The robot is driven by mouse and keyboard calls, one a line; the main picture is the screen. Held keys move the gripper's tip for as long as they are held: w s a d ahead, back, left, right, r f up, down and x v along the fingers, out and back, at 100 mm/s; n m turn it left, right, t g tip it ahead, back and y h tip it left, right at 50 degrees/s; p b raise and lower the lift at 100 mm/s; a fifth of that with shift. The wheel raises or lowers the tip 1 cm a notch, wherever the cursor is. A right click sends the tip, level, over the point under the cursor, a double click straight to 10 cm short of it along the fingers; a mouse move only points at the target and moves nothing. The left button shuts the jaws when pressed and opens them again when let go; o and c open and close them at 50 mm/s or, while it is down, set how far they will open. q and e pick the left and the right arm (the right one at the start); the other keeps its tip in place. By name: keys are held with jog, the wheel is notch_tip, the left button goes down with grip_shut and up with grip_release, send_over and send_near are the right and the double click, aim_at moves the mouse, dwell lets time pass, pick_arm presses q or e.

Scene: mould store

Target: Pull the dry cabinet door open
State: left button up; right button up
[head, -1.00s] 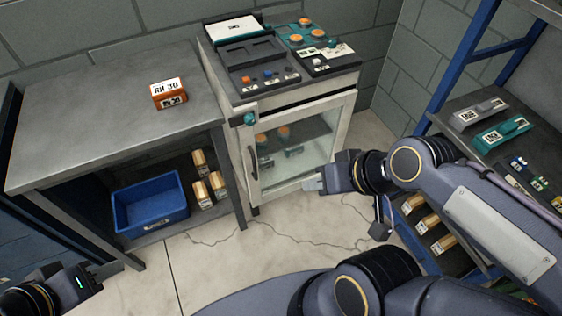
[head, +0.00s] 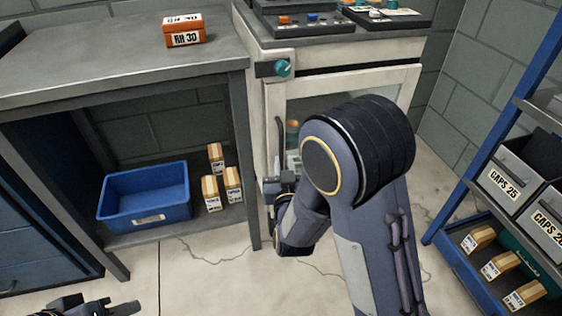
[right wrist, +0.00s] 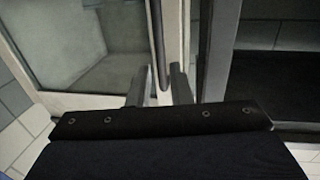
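The dry cabinet (head: 345,53) is off-white, with a glass-panelled door (head: 405,82) that looks shut. Its dark upright bar handle (head: 279,132) is on the door's left side; it also shows in the right wrist view (right wrist: 157,42). My right gripper (head: 281,183) is at the handle's lower part. In the right wrist view its two fingers (right wrist: 157,88) stand apart, one on each side of the bar, with a gap visible. My right arm hides much of the door. My left gripper (head: 92,306) is low at the left edge, partly cut off, away from the cabinet.
A grey table (head: 110,55) stands left of the cabinet, with an orange box (head: 184,38) on top. A blue bin (head: 146,195) and several small boxes are on its lower shelf. A blue rack (head: 452,205) stands at right. The floor in front is clear.

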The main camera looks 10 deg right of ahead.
aim_at(282, 147)
jog(key=w, duration=0.2)
jog(key=w+d, duration=0.1)
jog(key=w, duration=0.2)
jog(key=w+b, duration=0.1)
jog(key=w, duration=0.1)
jog(key=shift+w+d, duration=0.15)
jog(key=shift+w, duration=0.15)
grip_shut()
